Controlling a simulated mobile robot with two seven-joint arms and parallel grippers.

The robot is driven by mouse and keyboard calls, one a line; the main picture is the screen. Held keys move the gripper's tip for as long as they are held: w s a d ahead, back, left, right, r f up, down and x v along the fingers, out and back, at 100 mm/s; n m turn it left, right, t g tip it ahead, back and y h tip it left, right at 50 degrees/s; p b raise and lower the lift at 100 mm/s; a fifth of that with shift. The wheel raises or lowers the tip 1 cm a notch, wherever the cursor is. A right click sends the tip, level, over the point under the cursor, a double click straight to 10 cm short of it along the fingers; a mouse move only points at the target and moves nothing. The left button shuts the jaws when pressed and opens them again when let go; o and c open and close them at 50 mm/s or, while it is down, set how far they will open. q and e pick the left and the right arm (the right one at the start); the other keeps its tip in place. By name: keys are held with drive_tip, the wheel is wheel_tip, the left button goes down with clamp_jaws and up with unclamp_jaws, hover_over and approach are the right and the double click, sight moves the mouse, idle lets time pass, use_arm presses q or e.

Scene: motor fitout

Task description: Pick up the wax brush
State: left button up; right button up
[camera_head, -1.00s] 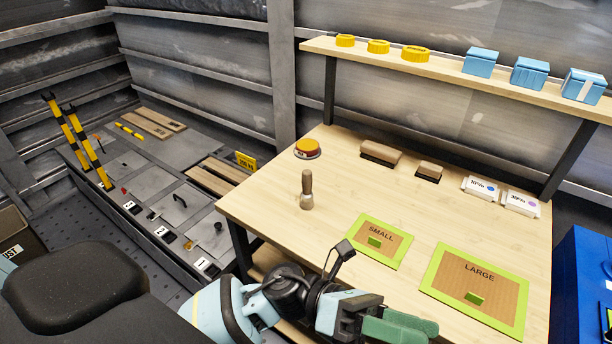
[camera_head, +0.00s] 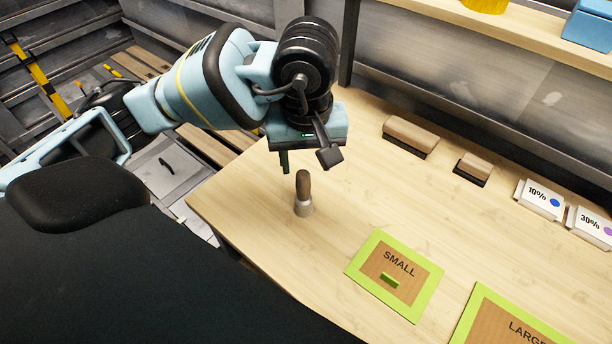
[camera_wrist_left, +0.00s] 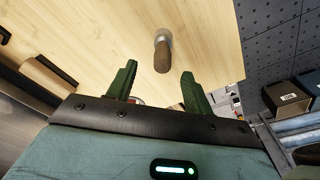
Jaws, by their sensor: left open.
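The wax brush (camera_head: 303,194), with a brown wooden handle and a pale grey lower end, stands upright on the wooden bench (camera_head: 245,210), near its left edge. My left gripper (camera_head: 298,160) hangs above and just behind the brush handle. It is open and empty, and only one green finger shows clearly in the head view. In the left wrist view both green fingers of the left gripper (camera_wrist_left: 160,82) are apart, and the brush (camera_wrist_left: 162,52) shows beyond them, roughly in line with the gap. My right gripper is in neither view.
Two wooden-backed blocks with dark undersides, a larger one (camera_head: 410,132) and a smaller one (camera_head: 473,167), lie to the right. Boxes marked 10% (camera_head: 541,199) and 30% (camera_head: 592,228) lie beyond. A green-edged SMALL mat (camera_head: 413,262) lies in front. A shelf (camera_head: 440,15) overhangs the back.

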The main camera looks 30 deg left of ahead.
sight(303, 173)
use_arm(q)
drive_tip(key=shift+w+a+r, duration=0.15)
drive_tip(key=shift+a, duration=0.1)
drive_tip(key=shift+s, duration=0.2)
drive_tip(key=shift+f, duration=0.35)
drive_tip(key=shift+w+f, duration=0.15)
drive_tip(key=shift+f, duration=0.75)
drive_tip(key=shift+w+a+f, duration=0.15)
drive_tip(key=shift+a+f, duration=0.05)
drive_tip(key=shift+f, duration=1.1)
drive_tip(key=shift+w+a+f, duration=0.15)
drive_tip(key=shift+f, duration=1.1)
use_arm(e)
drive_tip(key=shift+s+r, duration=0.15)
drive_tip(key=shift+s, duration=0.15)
